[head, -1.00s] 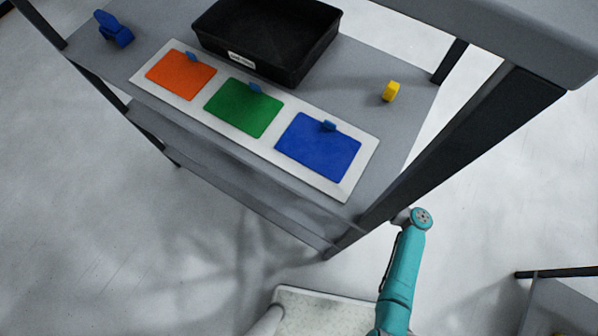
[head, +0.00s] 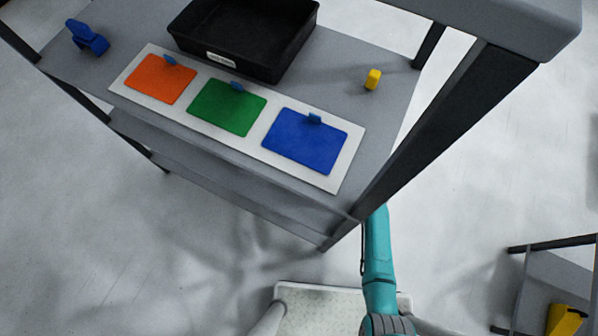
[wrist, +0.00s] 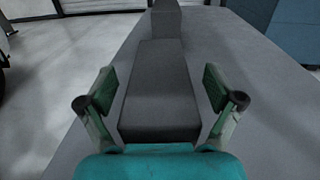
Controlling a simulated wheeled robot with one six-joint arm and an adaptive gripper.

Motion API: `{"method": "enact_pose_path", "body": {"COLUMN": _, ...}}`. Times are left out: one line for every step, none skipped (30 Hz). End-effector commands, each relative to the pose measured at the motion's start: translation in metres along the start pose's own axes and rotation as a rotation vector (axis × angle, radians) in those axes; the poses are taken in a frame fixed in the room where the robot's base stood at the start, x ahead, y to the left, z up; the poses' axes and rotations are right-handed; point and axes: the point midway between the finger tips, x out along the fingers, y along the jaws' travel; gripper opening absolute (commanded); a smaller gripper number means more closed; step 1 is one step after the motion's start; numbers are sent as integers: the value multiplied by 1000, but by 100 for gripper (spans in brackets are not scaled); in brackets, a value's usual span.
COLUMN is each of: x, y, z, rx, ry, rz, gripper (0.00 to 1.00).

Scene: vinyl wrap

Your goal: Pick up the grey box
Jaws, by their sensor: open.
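A long dark grey box (wrist: 160,98) lies on a grey surface (wrist: 235,125) in the wrist view. My gripper (wrist: 160,84) is open, with one green finger on each side of the box in the picture. I cannot tell whether the fingers reach down beside it or hover above, and no grip on it shows. The grey box and my gripper are not seen in the head view, where my teal arm passes behind the shelf post.
A lighter grey block or post (wrist: 167,20) stands behind the box. In the head view, a shelf (head: 400,75) holds a black tray (head: 285,70), a white board (head: 349,165) with coloured patches, a yellow item (head: 373,79) and a blue item (head: 88,38). A yellow object (head: 566,320) is at lower right.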

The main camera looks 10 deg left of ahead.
Motion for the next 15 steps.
{"method": "enact_pose_path", "body": {"x": 3, "y": 0, "z": 0, "rx": 0, "ry": 0, "rz": 1, "gripper": 92}}
{"method": "enact_pose_path", "body": {"x": 4, "y": 0, "z": 0, "rx": 0, "ry": 1, "rz": 0, "gripper": 92}}
{"method": "enact_pose_path", "body": {"x": 5, "y": 0, "z": 0, "rx": 0, "ry": 1, "rz": 0, "gripper": 92}}
{"method": "enact_pose_path", "body": {"x": 6, "y": 0, "z": 0, "rx": 0, "ry": 1, "rz": 0, "gripper": 92}}
{"method": "enact_pose_path", "body": {"x": 6, "y": 0, "z": 0, "rx": 0, "ry": 1, "rz": 0, "gripper": 92}}
{"method": "enact_pose_path", "body": {"x": 6, "y": 0, "z": 0, "rx": 0, "ry": 1, "rz": -1, "gripper": 92}}
{"method": "enact_pose_path", "body": {"x": 6, "y": 0, "z": 0, "rx": 0, "ry": 1, "rz": -1, "gripper": 92}}
{"method": "enact_pose_path", "body": {"x": 5, "y": 0, "z": 0, "rx": 1, "ry": 1, "rz": -1, "gripper": 92}}
{"method": "enact_pose_path", "body": {"x": 5, "y": 0, "z": 0, "rx": 1, "ry": 1, "rz": -1, "gripper": 92}}
{"method": "enact_pose_path", "body": {"x": 5, "y": 0, "z": 0, "rx": 1, "ry": 1, "rz": -1, "gripper": 87}}
{"method": "enact_pose_path", "body": {"x": 5, "y": 0, "z": 0, "rx": 1, "ry": 1, "rz": -1, "gripper": 79}}
{"method": "enact_pose_path", "body": {"x": 5, "y": 0, "z": 0, "rx": 1, "ry": 1, "rz": -1, "gripper": 69}}
{"method": "enact_pose_path", "body": {"x": 5, "y": 0, "z": 0, "rx": 1, "ry": 1, "rz": -1, "gripper": 62}}
{"method": "enact_pose_path", "body": {"x": 5, "y": 0, "z": 0, "rx": 1, "ry": 1, "rz": -1, "gripper": 54}}
{"method": "enact_pose_path", "body": {"x": 5, "y": 0, "z": 0, "rx": 1, "ry": 1, "rz": -1, "gripper": 44}}
